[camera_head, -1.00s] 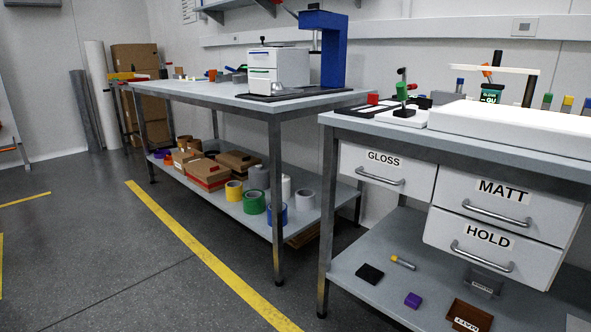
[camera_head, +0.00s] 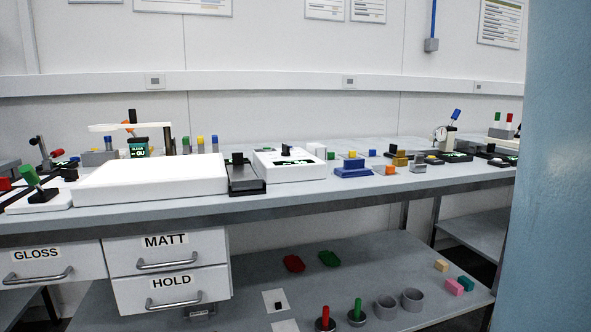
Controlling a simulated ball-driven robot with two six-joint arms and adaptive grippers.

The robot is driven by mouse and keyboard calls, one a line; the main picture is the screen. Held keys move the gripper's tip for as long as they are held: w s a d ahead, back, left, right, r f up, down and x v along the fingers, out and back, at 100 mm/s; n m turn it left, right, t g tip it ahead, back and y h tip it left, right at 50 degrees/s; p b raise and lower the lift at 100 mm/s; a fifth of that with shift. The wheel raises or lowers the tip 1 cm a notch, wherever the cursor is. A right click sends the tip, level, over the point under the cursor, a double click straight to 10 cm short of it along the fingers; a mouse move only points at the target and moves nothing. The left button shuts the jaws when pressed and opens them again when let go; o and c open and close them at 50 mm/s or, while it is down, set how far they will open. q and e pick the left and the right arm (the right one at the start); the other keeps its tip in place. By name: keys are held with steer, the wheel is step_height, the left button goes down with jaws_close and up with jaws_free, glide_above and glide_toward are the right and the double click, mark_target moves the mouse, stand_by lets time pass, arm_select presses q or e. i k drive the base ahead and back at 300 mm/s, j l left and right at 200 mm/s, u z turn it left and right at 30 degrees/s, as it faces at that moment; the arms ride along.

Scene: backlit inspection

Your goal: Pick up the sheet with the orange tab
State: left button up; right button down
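I cannot make out a sheet with an orange tab for certain. A small orange block (camera_head: 390,169) sits on the bench right of centre, too small to tell whether it is a tab on a sheet. Two white sheets lie on the lower shelf. Neither gripper shows in the head view.
A white light panel (camera_head: 150,183) lies on the bench (camera_head: 330,191). Below hang drawers marked GLOSS (camera_head: 40,265), MATT (camera_head: 165,254) and HOLD (camera_head: 170,290). Red- and green-handled tools stand on the lower shelf (camera_head: 375,262). A blue-grey upright surface (camera_head: 553,170) blocks the right edge.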

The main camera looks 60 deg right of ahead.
mark_target(383, 170)
steer(key=z, duration=2.4)
steer(key=i+j, duration=0.1)
